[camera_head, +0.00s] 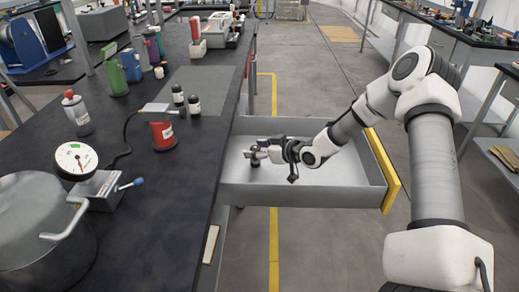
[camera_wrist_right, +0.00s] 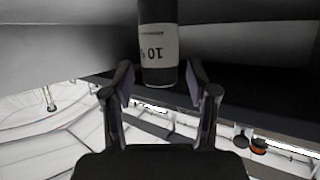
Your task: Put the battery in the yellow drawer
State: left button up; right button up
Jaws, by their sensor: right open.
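The yellow drawer (camera_head: 390,178) is pulled out from the right side of the bench; it has grey walls and a yellow front. My right gripper (camera_head: 256,153) is inside the drawer's outline, near its bench end. In the right wrist view a dark cylinder (camera_wrist_right: 158,42) with a white label marked "10" looks like the battery. Its near end lies between the fingertips of my right gripper (camera_wrist_right: 160,84), which are open with a gap on both sides. Whether the cylinder rests on the drawer floor is unclear. My left gripper is out of view.
The black bench (camera_head: 150,215) carries a large metal pot (camera_head: 40,225), a dial gauge (camera_head: 75,160), a red canister (camera_head: 161,134) and several bottles. The floor (camera_head: 310,85) beyond the drawer is clear. Another bench (camera_head: 470,45) stands at the right.

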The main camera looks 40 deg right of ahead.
jog(key=shift+s+d+r, duration=0.1)
jog(key=shift+r, duration=0.2)
jog(key=p+v, duration=1.1)
jog(key=shift+s, duration=0.35)
